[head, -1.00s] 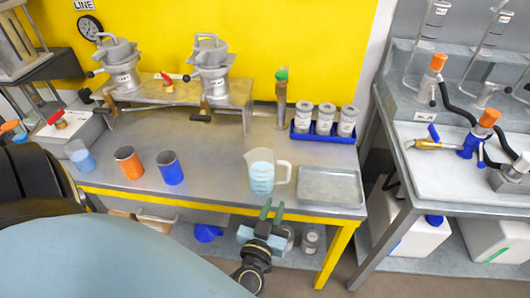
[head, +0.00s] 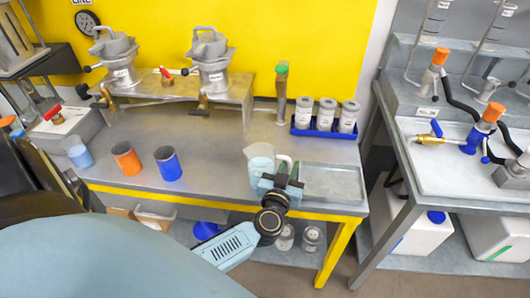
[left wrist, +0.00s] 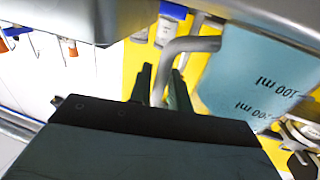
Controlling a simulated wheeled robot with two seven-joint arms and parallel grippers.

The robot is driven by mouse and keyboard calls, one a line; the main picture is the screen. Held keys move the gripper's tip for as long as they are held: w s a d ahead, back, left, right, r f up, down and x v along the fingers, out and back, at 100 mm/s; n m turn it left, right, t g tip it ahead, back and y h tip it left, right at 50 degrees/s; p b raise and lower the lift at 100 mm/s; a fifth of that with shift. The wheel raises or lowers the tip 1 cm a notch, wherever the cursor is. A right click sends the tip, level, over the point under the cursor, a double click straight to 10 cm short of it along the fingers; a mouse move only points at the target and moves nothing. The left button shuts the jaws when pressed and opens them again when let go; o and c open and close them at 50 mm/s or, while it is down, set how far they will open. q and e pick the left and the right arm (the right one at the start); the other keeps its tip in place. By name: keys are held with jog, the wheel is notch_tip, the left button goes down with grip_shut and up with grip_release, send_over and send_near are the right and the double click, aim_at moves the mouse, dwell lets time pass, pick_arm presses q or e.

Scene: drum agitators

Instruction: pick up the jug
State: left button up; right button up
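The jug (head: 261,152) is a clear measuring jug with light blue contents, upright on the grey workbench. Its handle (head: 286,163) points right in the head view. My left gripper (head: 281,171) is at the handle, in front of the jug and covering its lower part. In the left wrist view the jug (left wrist: 252,70) is close at the right. Its grey handle (left wrist: 178,50) runs down between the two fingers of my left gripper (left wrist: 161,84). The fingers are apart, with gaps beside the handle. My right gripper is not in view.
A metal tray (head: 333,196) lies just right of the jug. A blue rack (head: 322,132) of several jars stands behind. An orange cup (head: 126,160) and a blue cup (head: 168,164) stand to the left. The bench between blue cup and jug is clear.

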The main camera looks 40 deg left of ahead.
pick_arm(q)
grip_shut()
jog(key=shift+r, duration=0.15)
dwell(0.4)
